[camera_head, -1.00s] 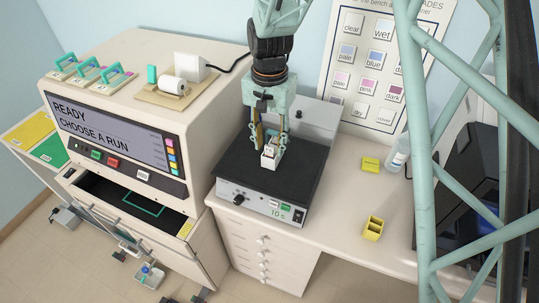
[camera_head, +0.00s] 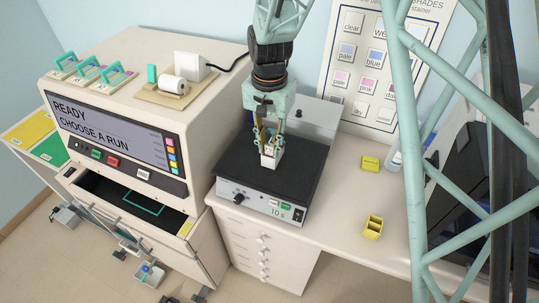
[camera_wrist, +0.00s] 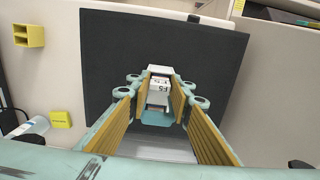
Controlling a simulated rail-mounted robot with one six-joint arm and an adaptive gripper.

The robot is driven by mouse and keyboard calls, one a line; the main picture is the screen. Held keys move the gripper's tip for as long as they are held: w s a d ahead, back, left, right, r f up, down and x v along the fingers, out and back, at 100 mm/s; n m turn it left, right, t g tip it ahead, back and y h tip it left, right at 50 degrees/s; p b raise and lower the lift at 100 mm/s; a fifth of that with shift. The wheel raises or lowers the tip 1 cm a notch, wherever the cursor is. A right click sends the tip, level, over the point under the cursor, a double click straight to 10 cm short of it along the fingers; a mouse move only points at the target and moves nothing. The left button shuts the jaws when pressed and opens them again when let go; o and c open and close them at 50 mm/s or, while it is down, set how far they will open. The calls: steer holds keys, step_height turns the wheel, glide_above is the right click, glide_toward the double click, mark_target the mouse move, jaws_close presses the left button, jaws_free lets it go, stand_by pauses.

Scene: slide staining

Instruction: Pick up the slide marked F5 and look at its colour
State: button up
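A slide label marked F5 (camera_wrist: 160,86) shows upside down between my gripper's fingertips in the wrist view, at a small pale holder (camera_wrist: 160,70). In the head view the pale holder (camera_head: 269,158) stands on the black top of the grey device (camera_head: 250,175). My gripper (camera_head: 268,137) points down over it, its gold-padded fingers on either side. In the wrist view my gripper's fingertips (camera_wrist: 161,80) are close to the label's edges; I cannot tell whether they press on it. The slide's lower part and its colour are not clear.
A shade chart (camera_head: 368,70) hangs on the wall behind.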

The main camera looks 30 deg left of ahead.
steer(key=c, duration=0.4)
steer(key=shift+r, duration=0.1)
step_height(320, 180, up, 18)
steer(key=b, duration=0.1)
stand_by(0.8)
stand_by(0.4)
steer(key=shift+a, duration=0.1)
